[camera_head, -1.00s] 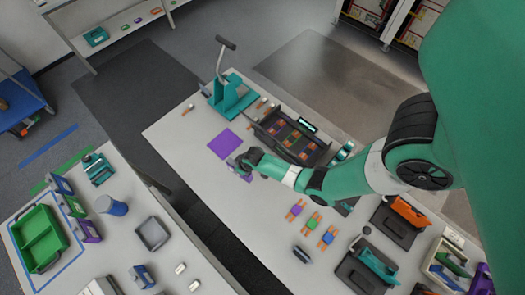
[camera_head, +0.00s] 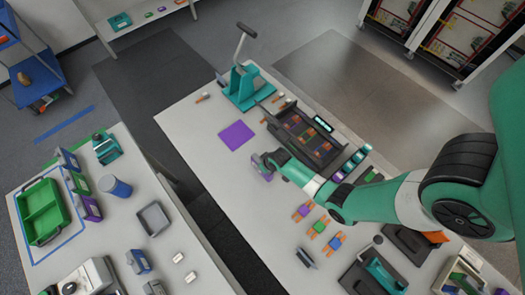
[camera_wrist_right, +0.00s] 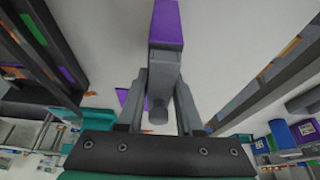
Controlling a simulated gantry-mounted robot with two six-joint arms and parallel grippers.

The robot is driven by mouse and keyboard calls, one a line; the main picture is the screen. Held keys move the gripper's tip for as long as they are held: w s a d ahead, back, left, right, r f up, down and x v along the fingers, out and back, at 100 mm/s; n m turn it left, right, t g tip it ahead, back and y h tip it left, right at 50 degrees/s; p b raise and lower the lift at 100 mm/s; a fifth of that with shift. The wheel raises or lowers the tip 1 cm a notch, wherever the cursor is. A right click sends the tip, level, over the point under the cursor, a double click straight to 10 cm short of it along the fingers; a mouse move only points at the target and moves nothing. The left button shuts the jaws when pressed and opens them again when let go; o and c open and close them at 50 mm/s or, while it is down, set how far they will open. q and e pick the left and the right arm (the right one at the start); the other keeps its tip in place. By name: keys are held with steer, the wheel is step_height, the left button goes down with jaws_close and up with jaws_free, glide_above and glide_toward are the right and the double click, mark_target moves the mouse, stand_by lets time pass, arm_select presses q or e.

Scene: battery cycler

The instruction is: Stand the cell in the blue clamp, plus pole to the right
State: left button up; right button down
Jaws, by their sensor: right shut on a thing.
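My right gripper (camera_head: 262,163) is above the right-hand table, just right of and nearer than a flat purple square. It is shut on a purple-and-grey cell (camera_wrist_right: 165,24), which spans between the fingers in the right wrist view with a grey round knob at its near end. Its plus mark cannot be read. A small blue piece with orange ends (camera_head: 336,241) lies in a row beside green and purple ones. A blue-teal lever clamp (camera_head: 384,273) stands on a dark base at the front right. Which is the blue clamp I cannot tell. My left gripper is out of view.
A dark cycler tray (camera_head: 306,138) with coloured slots lies behind the gripper. A teal lever stand (camera_head: 243,88) is at the far end. The purple square (camera_head: 236,135) lies flat. The left table holds a green bin (camera_head: 43,212) and coloured boxes.

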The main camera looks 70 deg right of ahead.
step_height(320, 180, down, 3)
steer(key=shift+f+b, duration=0.15)
steer(key=shift+b, duration=0.7)
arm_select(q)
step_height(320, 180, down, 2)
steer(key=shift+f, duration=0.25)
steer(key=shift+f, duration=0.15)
arm_select(e)
steer(key=c, duration=0.6)
jaws_free()
steer(key=shift+f, duration=0.1)
steer(key=shift+o, duration=0.2)
steer(key=shift+r+p, duration=0.4)
steer(key=p+v, duration=0.6)
steer(key=v, duration=0.1)
steer(key=shift+a, duration=0.1)
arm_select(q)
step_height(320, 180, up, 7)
